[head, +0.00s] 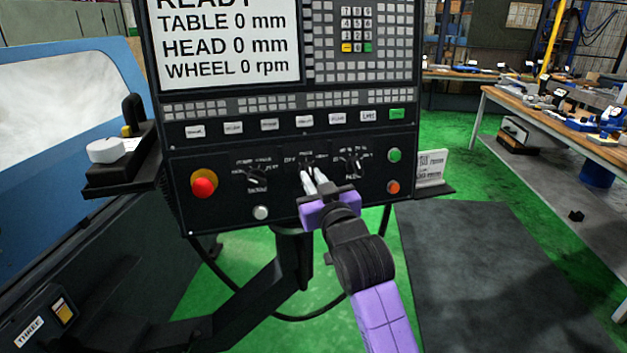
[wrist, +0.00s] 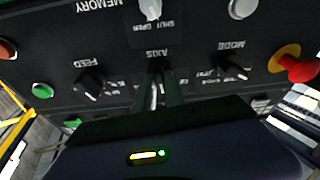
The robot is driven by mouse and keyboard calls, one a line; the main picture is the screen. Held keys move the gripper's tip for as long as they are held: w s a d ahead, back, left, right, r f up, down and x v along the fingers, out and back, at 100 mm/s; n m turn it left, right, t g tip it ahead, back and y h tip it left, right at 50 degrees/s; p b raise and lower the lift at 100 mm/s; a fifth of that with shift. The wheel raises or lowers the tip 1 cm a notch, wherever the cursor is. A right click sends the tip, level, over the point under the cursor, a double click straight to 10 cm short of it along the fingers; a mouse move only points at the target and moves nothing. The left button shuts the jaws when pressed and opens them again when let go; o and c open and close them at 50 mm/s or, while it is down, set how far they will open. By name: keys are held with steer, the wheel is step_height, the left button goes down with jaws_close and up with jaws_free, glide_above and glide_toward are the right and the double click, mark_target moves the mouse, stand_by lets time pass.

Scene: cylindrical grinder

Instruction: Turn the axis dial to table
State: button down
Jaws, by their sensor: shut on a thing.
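The axis dial (head: 306,162) is the middle dark knob in the lower row of the control panel. In the wrist view its label AXIS appears upside down, above the dial (wrist: 157,68). My gripper (head: 312,178) reaches it from the front, with both fingertips at the knob. In the wrist view the fingers of my gripper (wrist: 160,84) are shut on the dial and cover most of it. The fingers hide where the dial's pointer stands and much of the lettering around it.
The mode dial (head: 258,175) is to the left and the feed dial (head: 354,164) to the right, both close to my fingers. A red stop button (head: 204,184) is further left. Green (head: 394,155) and orange (head: 393,187) buttons are at the right. The screen (head: 228,40) reads TABLE 0 mm.

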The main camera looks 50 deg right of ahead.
steer(key=shift+a+m, duration=0.1)
steer(key=shift+m, duration=0.5)
steer(key=c, duration=1.4)
jaws_free()
steer(key=shift+s, duration=0.1)
steer(key=b+v, duration=0.1)
steer(key=v, duration=0.6)
steer(key=shift+s+a+b, duration=0.2)
steer(key=shift+a+b, duration=0.05)
steer(key=shift+b, duration=0.1)
